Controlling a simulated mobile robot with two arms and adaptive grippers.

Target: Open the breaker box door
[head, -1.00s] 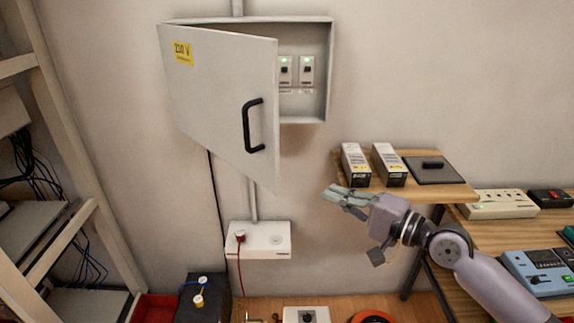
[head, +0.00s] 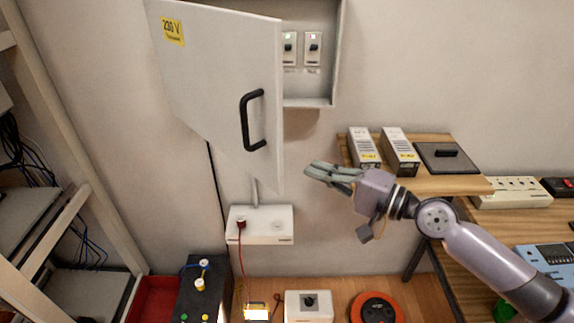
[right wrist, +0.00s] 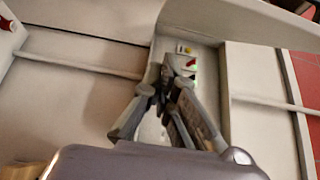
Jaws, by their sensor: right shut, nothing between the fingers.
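The breaker box (head: 334,60) is on the wall, with its light grey door (head: 205,75) standing partly open. The door is hinged on the left, and its free edge stands out from the box. A black handle (head: 252,122) is on the door's outer face near that edge. Breakers (head: 312,48) show inside the box. My right gripper (head: 312,172) is shut and empty, below and to the right of the handle, apart from it in the head view. In the right wrist view its fingers (right wrist: 172,75) point towards the grey box interior. My left gripper is not in view.
A wooden shelf (head: 440,183) with two boxed devices (head: 399,150) is close behind my right gripper. A white wall socket box (head: 262,226) is below the door. A rack (head: 75,150) stands at the left. An orange cable reel (head: 376,309) lies on the floor.

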